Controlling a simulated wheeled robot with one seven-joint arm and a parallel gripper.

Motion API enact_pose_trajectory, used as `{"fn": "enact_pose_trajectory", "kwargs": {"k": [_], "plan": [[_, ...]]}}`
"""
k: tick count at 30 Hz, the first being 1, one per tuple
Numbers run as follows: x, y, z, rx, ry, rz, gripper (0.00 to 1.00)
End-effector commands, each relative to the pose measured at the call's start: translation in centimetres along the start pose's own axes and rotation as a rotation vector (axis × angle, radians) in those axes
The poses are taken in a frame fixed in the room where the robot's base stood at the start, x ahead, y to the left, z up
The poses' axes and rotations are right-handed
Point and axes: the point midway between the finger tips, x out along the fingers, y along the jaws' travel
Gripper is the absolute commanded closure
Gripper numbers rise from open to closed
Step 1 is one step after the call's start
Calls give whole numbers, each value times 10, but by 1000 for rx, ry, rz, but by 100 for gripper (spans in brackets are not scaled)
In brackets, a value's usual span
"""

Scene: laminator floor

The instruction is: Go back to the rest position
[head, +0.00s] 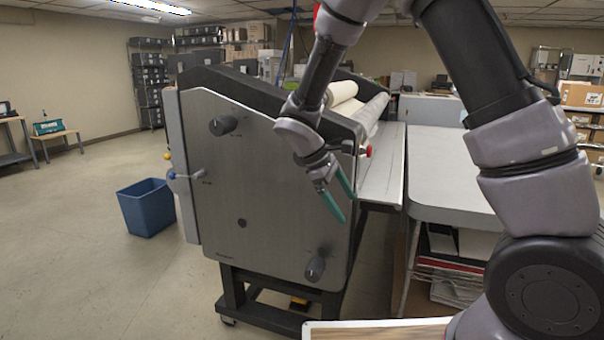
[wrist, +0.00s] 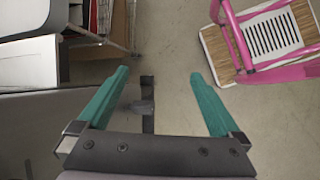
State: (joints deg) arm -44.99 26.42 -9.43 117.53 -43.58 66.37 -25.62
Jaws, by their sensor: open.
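My gripper (head: 344,205) hangs in front of the grey side panel of the laminator (head: 270,190) in the head view, with its green fingers pointing down and to the right. In the wrist view my gripper (wrist: 159,76) has its two green fingers spread apart. Nothing is between the fingers; bare floor shows below them, and a dark part of the stand lies near the left finger. The fingers look clear of the panel, but the exact gap cannot be told.
A blue bin (head: 147,208) stands on the floor left of the laminator. A grey table (head: 445,172) with shelves below stands at right. A wooden-topped item (head: 375,330) is at the bottom edge. A pink frame (wrist: 240,45) shows in the wrist view. The left floor is open.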

Motion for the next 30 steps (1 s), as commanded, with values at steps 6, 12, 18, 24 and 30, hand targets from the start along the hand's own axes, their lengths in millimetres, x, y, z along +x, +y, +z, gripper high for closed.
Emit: {"fn": "enact_pose_trajectory", "kwargs": {"k": [6, 12, 18, 24, 30], "plan": [[-43, 25, 77, 361, 193, -165, 0], [-76, 33, 143, 678, 364, -288, 0], [-105, 28, 205, 987, 539, -385, 0], [-127, 14, 255, 1270, 714, -454, 0], [-139, 0, 281, 1444, 833, -488, 0]]}}
